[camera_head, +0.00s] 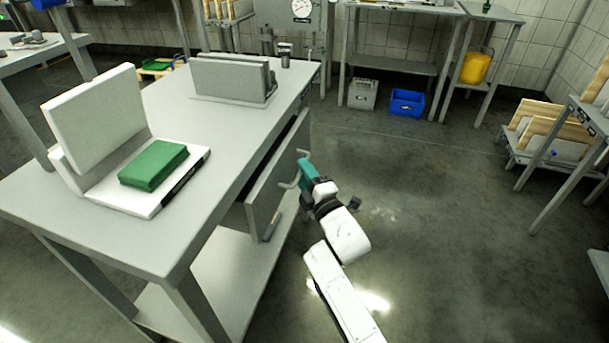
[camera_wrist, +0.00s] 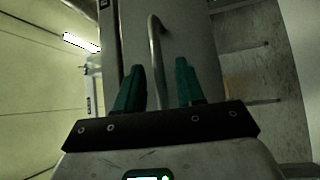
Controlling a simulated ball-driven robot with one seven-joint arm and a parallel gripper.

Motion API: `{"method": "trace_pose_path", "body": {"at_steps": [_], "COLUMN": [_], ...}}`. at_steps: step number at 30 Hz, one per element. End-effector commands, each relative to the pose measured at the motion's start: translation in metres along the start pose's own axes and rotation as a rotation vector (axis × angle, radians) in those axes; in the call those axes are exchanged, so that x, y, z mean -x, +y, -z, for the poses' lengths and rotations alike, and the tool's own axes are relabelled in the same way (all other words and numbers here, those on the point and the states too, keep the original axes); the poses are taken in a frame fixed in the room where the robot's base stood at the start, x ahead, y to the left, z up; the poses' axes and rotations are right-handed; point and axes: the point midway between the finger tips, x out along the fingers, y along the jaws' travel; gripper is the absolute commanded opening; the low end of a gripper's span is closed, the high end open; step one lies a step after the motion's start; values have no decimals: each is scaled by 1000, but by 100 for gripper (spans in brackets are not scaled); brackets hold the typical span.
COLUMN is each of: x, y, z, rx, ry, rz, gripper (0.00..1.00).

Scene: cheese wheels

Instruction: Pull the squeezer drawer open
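The grey drawer (camera_head: 274,182) is under the top of the metal table. Its front stands a little out from the table, with a dark gap behind its top edge. A bar handle (camera_head: 290,184) sticks out from the drawer front. My gripper (camera_head: 304,172), with teal fingers, is at the handle. In the wrist view, the curved handle bar (camera_wrist: 155,60) runs between the two fingers of my gripper (camera_wrist: 157,88). The fingers are apart, with space on both sides of the bar. The inside of the drawer is too dark to tell.
The metal table (camera_head: 225,135) carries a white hinged press (camera_head: 95,120) with a green block (camera_head: 153,165) and a grey press (camera_head: 232,78) farther back. Bare floor (camera_head: 430,220) lies to the right. A blue crate (camera_head: 407,103) and a grey crate (camera_head: 362,95) stand at the back.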

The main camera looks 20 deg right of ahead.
Motion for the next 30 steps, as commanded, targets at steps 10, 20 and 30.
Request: {"method": "trace_pose_path", "body": {"at_steps": [10, 20, 30], "x": [0, 1, 1], "y": [0, 0, 0], "z": [0, 0, -1], "rx": [0, 0, 0], "ry": [0, 0, -1], "rz": [0, 1, 2], "gripper": [14, 0, 0]}}
